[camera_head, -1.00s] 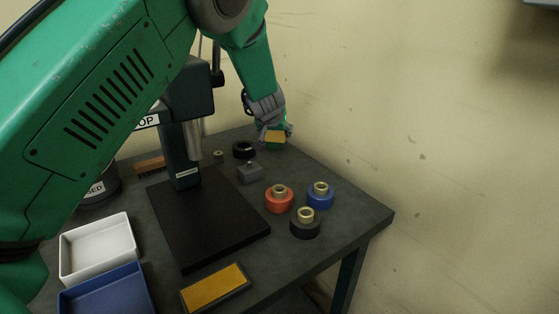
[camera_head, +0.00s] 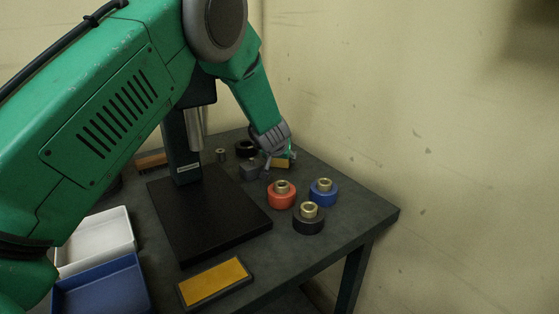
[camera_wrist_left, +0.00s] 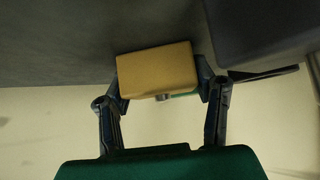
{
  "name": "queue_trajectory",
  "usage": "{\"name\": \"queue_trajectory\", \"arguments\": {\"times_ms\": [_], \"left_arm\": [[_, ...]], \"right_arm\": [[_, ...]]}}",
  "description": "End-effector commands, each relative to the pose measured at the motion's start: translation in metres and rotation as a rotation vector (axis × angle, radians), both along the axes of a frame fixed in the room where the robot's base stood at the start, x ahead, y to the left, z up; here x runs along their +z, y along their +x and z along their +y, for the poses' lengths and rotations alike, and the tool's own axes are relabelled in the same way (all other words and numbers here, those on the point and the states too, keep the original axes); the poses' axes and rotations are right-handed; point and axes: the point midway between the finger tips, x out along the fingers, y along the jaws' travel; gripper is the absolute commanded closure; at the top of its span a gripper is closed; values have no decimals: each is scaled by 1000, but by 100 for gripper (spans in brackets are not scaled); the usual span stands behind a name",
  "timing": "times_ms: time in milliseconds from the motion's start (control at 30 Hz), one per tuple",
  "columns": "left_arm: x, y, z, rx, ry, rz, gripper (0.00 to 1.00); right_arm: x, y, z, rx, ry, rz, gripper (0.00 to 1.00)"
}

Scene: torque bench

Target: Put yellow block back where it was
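The yellow block (camera_head: 281,163) is at the far right part of the bench, partly covered by my left gripper (camera_head: 279,157). In the left wrist view the yellow block (camera_wrist_left: 157,71) sits between the two fingers of my left gripper (camera_wrist_left: 160,88), with a finger against each side. It is low over the dark bench top; I cannot tell whether it touches the surface. My right gripper is not in view.
A grey block (camera_head: 250,170) and a black ring (camera_head: 246,149) are left of the gripper. Red (camera_head: 281,195), blue (camera_head: 323,192) and black (camera_head: 308,219) knobs stand nearer. A press base (camera_head: 210,215), yellow pad (camera_head: 214,282), white tray (camera_head: 128,229) and blue tray (camera_head: 144,287) are closer.

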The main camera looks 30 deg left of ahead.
Motion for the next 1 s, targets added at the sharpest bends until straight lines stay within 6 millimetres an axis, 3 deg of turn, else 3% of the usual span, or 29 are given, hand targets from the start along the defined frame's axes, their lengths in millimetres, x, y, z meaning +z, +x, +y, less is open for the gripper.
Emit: {"name": "queue_trajectory", "arguments": {"times_ms": [67, 567, 1000], "left_arm": [[-3, -1, -3, -4, -2, 7, 28], [-1, -2, 3, -4, -9, 1, 28], [60, -54, -22, -5, -4, 1, 28]], "right_arm": [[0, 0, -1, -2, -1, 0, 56], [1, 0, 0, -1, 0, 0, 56], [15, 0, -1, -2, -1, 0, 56]]}}
